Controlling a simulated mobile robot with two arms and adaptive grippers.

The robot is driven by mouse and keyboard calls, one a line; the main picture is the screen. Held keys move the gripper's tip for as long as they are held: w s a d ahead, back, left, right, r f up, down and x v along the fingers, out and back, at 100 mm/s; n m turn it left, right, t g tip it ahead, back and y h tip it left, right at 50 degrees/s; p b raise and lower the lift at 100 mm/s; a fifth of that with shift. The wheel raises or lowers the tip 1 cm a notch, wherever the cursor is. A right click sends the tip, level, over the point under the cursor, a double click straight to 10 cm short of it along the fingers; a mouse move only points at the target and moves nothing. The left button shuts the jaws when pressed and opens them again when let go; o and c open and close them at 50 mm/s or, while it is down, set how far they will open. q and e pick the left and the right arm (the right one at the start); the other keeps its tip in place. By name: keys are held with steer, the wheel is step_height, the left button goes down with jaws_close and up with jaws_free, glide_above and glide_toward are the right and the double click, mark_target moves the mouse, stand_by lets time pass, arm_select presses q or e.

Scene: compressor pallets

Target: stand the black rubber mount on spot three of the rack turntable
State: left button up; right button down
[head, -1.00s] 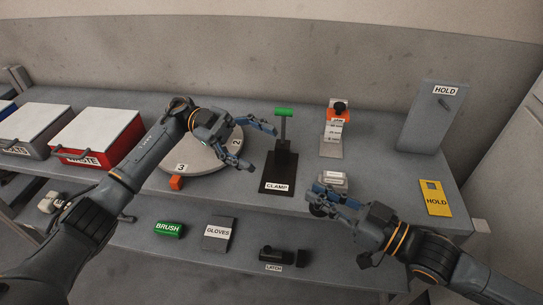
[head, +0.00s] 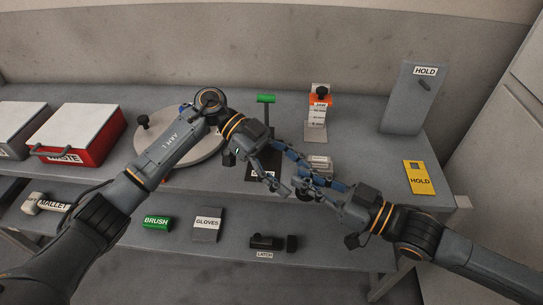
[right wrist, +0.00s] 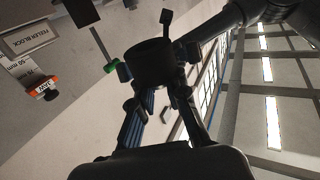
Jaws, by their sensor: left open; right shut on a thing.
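In the right wrist view, a black round mount (right wrist: 150,62) sits between the fingers of my right gripper (right wrist: 158,80), which is shut on it. In the head view, the right gripper (head: 300,187) is in front of the bench, and its mount is not clearly distinguishable. My left gripper (head: 290,172) is open, its fingers close to the right gripper's fingertips; I cannot tell whether they touch. The round grey turntable (head: 207,148) lies on the bench at left, partly behind my left arm. A black knob-like piece (head: 143,120) stands at its left edge. Its spot numbers are hidden.
The red waste box (head: 101,142) is left of the turntable. A mallet, brush and gloves lie on the lower shelf.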

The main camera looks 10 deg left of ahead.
mark_target(307, 198)
arm_select(q)
steer(key=shift+x, duration=1.4)
steer(key=shift+c, duration=0.2)
steer(key=c, duration=1.1)
steer(key=shift+c, duration=1.1)
arm_select(e)
steer(key=c, duration=1.7)
jaws_free()
steer(key=shift+c, duration=0.2)
arm_select(q)
jaws_close()
arm_select(e)
steer(key=o, duration=0.5)
